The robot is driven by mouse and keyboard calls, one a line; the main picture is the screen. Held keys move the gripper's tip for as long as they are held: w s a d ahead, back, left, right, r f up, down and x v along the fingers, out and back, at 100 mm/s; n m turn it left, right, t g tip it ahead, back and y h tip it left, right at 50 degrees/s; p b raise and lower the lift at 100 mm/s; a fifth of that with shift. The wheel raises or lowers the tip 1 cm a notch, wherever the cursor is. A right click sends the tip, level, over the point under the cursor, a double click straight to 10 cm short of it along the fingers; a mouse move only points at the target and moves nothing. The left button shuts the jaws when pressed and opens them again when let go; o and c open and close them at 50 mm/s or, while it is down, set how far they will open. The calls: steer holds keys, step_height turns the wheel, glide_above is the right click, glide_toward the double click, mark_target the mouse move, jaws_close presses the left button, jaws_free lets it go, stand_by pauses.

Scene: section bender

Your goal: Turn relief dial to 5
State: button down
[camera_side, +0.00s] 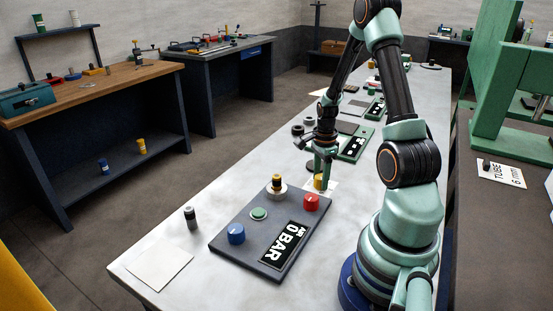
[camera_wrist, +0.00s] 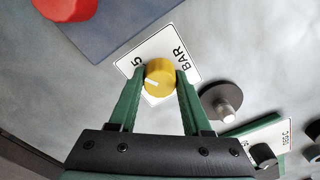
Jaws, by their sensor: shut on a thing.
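A yellow dial (camera_wrist: 159,74) with a short white mark sits between the fingertips of my gripper (camera_wrist: 160,80) in the wrist view. The green fingers are shut on its sides, and its mark points to the left in that view. A white card (camera_wrist: 187,47) reading "5" and "BAR" lies around it. In the side view the yellow dial (camera_side: 318,182) is partly hidden by my gripper (camera_side: 321,178), just beyond the grey panel (camera_side: 232,247). No label naming the relief dial is legible.
The panel carries a blue knob (camera_side: 236,234), a red knob (camera_side: 311,202), a green button (camera_side: 259,214) and a display (camera_side: 284,243) reading "AIR 0 BAR". A dark round base with a pale post (camera_wrist: 222,103) stands right of my fingers in the wrist view.

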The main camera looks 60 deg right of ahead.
mark_target(321, 177)
steer(key=shift+c, duration=1.8)
jaws_free()
step_height(321, 177, up, 12)
steer(key=shift+r, duration=0.1)
steer(key=w+a+r+n+t, duration=0.1)
steer(key=w+a+r+n, duration=0.15)
steer(key=a+n, duration=0.2)
steer(key=w+a+r+n+t+h, duration=0.1)
steer(key=a+r+n, duration=0.2)
steer(key=a+n, duration=0.15)
steer(key=w+a+r+n+t, duration=0.1)
steer(key=w+a+r+n, duration=0.15)
steer(key=a+n, duration=0.2)
steer(key=s+a+r+n+t, duration=0.1)
steer(key=a+r+n, duration=0.1)
steer(key=a+n, duration=0.4)
steer(key=s+a+r+n+t+y, duration=0.1)
steer(key=a+r+n, duration=0.1)
steer(key=a+n, duration=0.4)
steer(key=shift+s+a+r+t, duration=0.2)
steer(key=shift+s+a+t, duration=0.1)
steer(key=shift+a, duration=0.7)
